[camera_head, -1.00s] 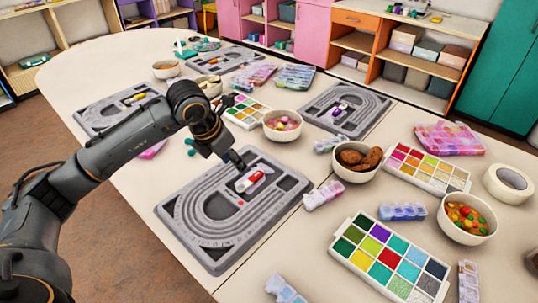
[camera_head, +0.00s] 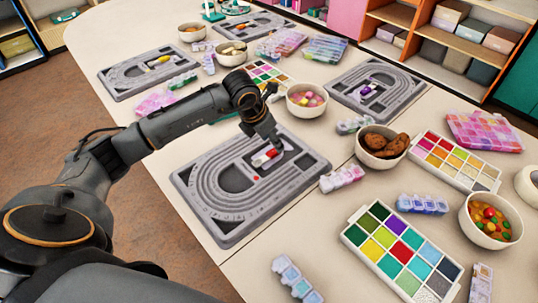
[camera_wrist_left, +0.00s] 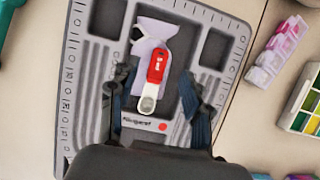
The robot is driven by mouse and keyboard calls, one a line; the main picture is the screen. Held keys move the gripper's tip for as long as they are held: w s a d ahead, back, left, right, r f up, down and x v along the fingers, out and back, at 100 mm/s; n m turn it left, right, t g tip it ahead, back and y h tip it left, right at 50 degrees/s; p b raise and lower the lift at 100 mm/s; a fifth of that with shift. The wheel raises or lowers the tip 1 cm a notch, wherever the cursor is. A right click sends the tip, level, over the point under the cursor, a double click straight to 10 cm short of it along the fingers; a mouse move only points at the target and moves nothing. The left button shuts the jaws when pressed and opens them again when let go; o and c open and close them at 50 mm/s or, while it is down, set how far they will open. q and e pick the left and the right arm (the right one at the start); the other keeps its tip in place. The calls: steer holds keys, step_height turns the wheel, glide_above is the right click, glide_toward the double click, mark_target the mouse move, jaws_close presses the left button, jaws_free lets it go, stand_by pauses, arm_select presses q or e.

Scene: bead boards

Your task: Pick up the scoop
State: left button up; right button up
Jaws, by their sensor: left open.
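The scoop, with a red handle and a pale end, lies on a grey bead board (camera_head: 205,216) in the head view. It shows there as a small red and white piece (camera_head: 270,153). In the left wrist view the scoop (camera_wrist_left: 155,66) lies partly over a pale lavender piece (camera_wrist_left: 147,31), its pale end towards me. My left gripper (camera_head: 273,144) is above the board, close to the scoop. In the left wrist view my left gripper (camera_wrist_left: 152,88) is open, with one dark finger on each side of the scoop and nothing held. My right gripper is not in view.
Around the board stand a bowl of pink beads (camera_head: 306,99), a bowl of brown pieces (camera_head: 381,143) and a colour palette (camera_head: 400,250). Bare table shows below the board.

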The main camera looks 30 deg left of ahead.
mark_target(274, 150)
arm_select(q)
steer(key=x, duration=0.4)
steer(key=shift+f, duration=0.3)
steer(key=shift+c, duration=0.4)
steer(key=c, duration=0.9)
steer(key=shift+r, duration=0.1)
